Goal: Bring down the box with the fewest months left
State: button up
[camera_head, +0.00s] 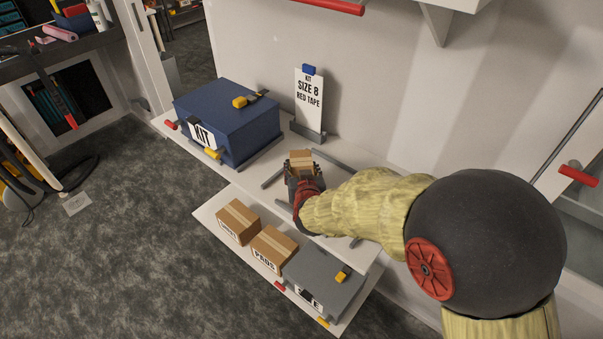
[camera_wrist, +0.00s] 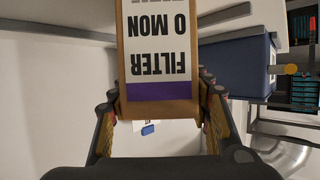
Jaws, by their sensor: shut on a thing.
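My gripper (camera_head: 303,180) is shut on a small brown cardboard box (camera_head: 300,160) over the upper white shelf, right of the blue box. In the wrist view the held box (camera_wrist: 160,85) sits between the two fingers (camera_wrist: 160,108). Its white label is upside down, reads "FILTER" and "0 MON", and has a purple band; the label's far end is cut off, so I cannot tell the full number. Whether the box touches the shelf is unclear. Two brown boxes, a left one (camera_head: 238,222) and a right one (camera_head: 273,248), stand on the lower shelf.
A blue KIT box (camera_head: 235,125) stands on the upper shelf (camera_head: 190,150). A sign (camera_head: 309,95) reads "KIT SIZE 8 RED TAPE". A grey box (camera_head: 325,280) fills the right of the lower shelf (camera_head: 215,228). Grey floor (camera_head: 130,250) is open at the left.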

jog(key=shift+f, duration=0.45)
jog(key=shift+f, duration=0.15)
jog(key=o, duration=1.3)
